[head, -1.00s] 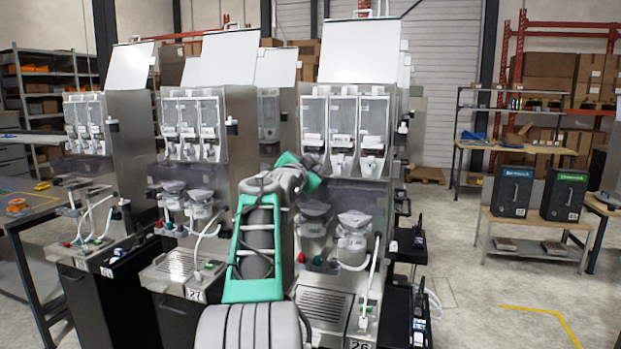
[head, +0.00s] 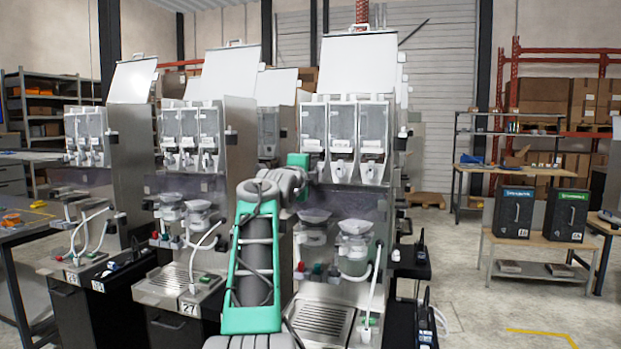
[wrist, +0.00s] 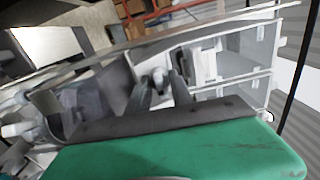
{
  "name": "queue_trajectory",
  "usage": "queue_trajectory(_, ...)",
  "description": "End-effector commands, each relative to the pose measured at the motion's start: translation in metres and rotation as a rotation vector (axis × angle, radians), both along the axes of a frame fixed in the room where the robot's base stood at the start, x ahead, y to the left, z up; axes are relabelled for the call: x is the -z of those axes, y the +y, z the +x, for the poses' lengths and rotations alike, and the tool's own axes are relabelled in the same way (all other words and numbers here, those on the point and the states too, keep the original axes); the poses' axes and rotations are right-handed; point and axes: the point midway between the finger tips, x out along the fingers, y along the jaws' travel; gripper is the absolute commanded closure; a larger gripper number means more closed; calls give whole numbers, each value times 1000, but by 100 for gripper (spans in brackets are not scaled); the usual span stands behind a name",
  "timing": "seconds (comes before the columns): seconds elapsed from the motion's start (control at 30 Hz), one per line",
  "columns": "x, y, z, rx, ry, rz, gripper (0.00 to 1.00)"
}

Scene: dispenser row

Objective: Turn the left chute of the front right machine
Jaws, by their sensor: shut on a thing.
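The front right machine (head: 369,205) has three clear canisters in a row, each with a pale chute below. Its left chute (head: 312,146) shows partly above my green wrist. In the wrist view my gripper (wrist: 160,88) has its two dark fingers on either side of the pale left chute (wrist: 158,74), shut on it. In the head view the fingertips are mostly hidden behind my wrist. The middle chute (head: 341,168) and the right chute (head: 372,170) hang free to the right of my gripper.
Below the chutes are clear cups (head: 355,228), a white hose and a drip grate (head: 322,322). Machine 27 (head: 192,215) stands to the left, with another beyond it. A bench with two dark boxes (head: 513,212) stands at the right. The floor between is clear.

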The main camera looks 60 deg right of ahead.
Motion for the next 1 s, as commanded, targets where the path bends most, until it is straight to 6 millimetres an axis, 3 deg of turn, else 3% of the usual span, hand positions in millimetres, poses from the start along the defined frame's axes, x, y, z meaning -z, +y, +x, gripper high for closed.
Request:
queue_trajectory(0.5, 3, 0, 0, 1, -386, 62, 100)
queue_trajectory(1.0, 1, 0, 0, 1, -482, 76, 100)
